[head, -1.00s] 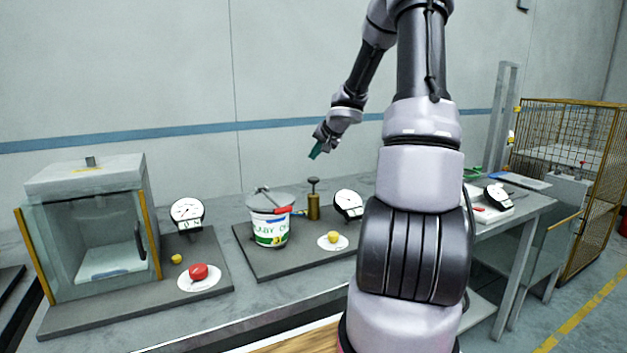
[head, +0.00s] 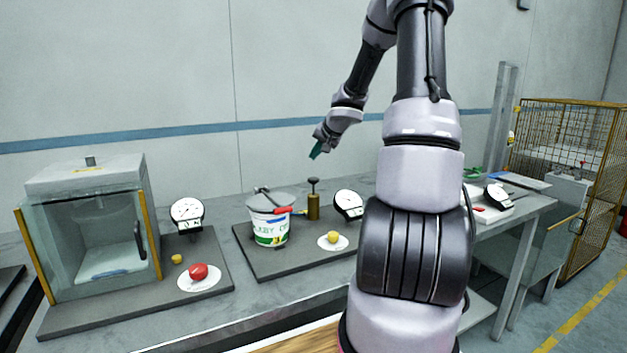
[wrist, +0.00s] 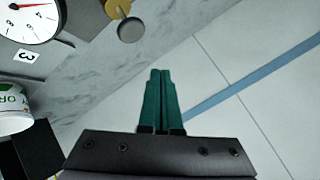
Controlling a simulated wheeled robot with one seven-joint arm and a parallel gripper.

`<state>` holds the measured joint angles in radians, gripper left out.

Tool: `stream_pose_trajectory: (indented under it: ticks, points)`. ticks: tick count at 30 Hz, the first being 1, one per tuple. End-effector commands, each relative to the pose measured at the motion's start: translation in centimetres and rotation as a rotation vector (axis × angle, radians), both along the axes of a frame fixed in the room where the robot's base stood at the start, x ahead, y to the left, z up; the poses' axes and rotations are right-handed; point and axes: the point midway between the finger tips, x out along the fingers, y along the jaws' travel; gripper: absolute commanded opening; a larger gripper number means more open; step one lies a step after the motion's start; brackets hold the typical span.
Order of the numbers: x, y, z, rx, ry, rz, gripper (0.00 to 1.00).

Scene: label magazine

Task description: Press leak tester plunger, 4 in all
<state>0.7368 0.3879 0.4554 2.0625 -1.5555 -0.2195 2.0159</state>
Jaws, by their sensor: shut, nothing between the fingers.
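The leak tester's brass plunger (head: 313,206) stands upright with a dark round knob on top, just right of a white tub (head: 271,228) with a clamp across its lid. My gripper (head: 316,154) is above the plunger, apart from it, with its green fingers together and nothing between them. In the wrist view the plunger's grey knob (wrist: 131,30) lies above and left of my closed fingertips (wrist: 160,72). A dial gauge (head: 348,204) stands right of the plunger; it also shows in the wrist view (wrist: 28,20) beside a plate marked 3.
A glass-walled chamber (head: 92,230) stands at the left with another gauge (head: 187,213) and a red button (head: 198,272). A yellow button (head: 333,237) sits on a white disc in front of the tester. A mesh cage (head: 565,170) is at far right.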

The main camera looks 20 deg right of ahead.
Motion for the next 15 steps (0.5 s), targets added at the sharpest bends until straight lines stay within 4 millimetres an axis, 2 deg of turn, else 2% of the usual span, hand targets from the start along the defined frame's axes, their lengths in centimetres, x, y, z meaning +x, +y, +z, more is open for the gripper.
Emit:
stream_pose_trajectory:
  ticks: [11, 15]
  points:
    - [0.03, 0.00, 0.02, 0.004, 0.000, -0.006, 0.00]
    - [0.35, 0.00, 0.19, 0.041, -0.005, -0.067, 0.00]
